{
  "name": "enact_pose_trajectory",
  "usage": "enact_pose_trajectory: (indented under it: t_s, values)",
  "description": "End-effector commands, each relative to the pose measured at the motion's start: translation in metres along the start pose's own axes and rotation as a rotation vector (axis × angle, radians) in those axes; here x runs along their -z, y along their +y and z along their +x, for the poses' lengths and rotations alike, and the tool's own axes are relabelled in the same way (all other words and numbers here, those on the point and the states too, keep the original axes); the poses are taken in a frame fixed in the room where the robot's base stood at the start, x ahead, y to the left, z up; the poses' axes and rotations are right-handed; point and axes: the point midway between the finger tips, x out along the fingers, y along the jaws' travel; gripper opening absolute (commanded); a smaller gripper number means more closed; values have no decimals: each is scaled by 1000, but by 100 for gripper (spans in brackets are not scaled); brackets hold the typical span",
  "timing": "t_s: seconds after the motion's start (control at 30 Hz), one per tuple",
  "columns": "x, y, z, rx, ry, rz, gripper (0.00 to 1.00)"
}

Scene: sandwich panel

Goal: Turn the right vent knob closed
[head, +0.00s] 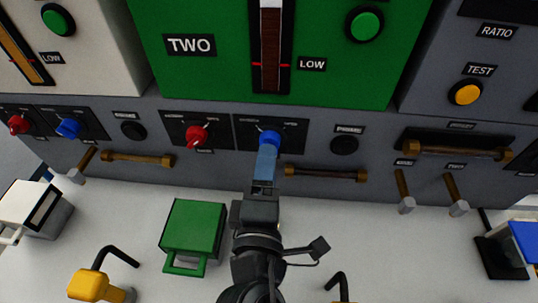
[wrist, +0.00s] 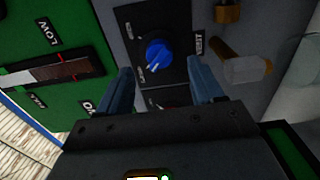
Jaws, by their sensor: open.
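A blue knob (head: 269,138) sits on a dark plate below the green panel marked TWO, to the right of a red knob (head: 196,135). My gripper (head: 266,152) is in front of the blue knob, its fingers reaching up to it. In the wrist view the blue knob (wrist: 157,53) shows just beyond the gap between the two fingertips (wrist: 160,70), with a pale pointer mark on it. The fingers are apart, one on each side, and hold nothing. I cannot tell whether they touch the knob. The small plate labels are too blurred to read.
Brass handles (head: 326,174) and a black button (head: 344,145) lie to the right of the knob. Another blue knob (head: 68,128) is at far left. A green box (head: 193,235) and a yellow-handled part (head: 95,286) lie on the pale surface below.

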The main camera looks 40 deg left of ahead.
Motion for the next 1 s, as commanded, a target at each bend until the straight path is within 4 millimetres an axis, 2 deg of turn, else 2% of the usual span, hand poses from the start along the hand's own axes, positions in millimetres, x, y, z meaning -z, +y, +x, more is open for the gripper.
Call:
enact_pose_trajectory:
  t_s: [0.1,0.3,1.0]
  values:
    - [0,-2,-17,2,1,1,67]
    - [0,0,-29,0,0,0,67]
    - [0,0,-30,0,0,-1,67]
